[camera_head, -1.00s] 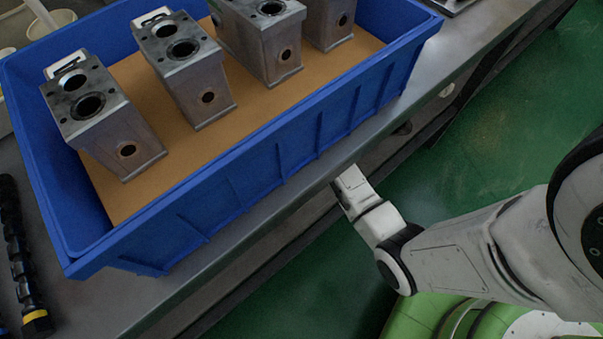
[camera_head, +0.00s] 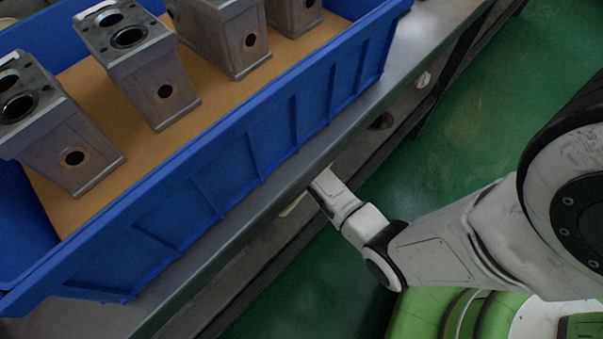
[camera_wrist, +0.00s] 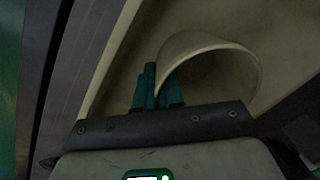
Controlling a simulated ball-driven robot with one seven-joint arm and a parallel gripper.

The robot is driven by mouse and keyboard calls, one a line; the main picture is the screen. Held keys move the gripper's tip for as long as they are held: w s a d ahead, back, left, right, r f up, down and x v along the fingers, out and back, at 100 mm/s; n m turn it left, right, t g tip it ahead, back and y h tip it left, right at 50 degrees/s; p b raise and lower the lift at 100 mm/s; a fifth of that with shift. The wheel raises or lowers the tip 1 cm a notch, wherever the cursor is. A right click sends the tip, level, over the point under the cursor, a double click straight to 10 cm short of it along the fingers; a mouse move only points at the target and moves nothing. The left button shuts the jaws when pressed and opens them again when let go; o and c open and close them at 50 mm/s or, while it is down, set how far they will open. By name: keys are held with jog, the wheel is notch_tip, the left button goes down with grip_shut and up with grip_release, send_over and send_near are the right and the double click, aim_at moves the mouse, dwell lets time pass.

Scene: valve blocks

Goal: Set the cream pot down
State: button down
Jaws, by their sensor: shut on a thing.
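The cream pot (camera_wrist: 208,42) shows in the wrist view as a pale, round-rimmed vessel with its opening facing the camera, tilted in the picture. My gripper (camera_wrist: 158,80) has dark teal fingers closed on the pot's wall at its left side. Part of the pot is hidden behind the gripper's dark bar. In the head view my arm reaches to the workbench (camera_head: 345,130), and its end goes out of sight under the front edge. I cannot make out the pot there for certain. Whether it touches a surface below cannot be told.
A blue crate (camera_head: 250,150) with several grey metal valve blocks (camera_head: 165,85) stands on the bench above my arm's end. A lower shelf (camera_head: 350,165) runs under the bench edge. A pale surface (camera_wrist: 125,60) lies beside the pot in the wrist view. Green floor (camera_head: 490,110) is open at right.

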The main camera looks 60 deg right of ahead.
jog(key=c, duration=1.3)
grip_release()
jog(key=r+p, duration=0.1)
jog(key=r, duration=0.3)
jog(key=r+p, duration=0.2)
jog(key=r, duration=0.2)
jog(key=s+r+p, duration=0.1)
jog(key=r+p, duration=0.1)
jog(key=r, duration=0.2)
jog(key=shift+d, duration=0.35)
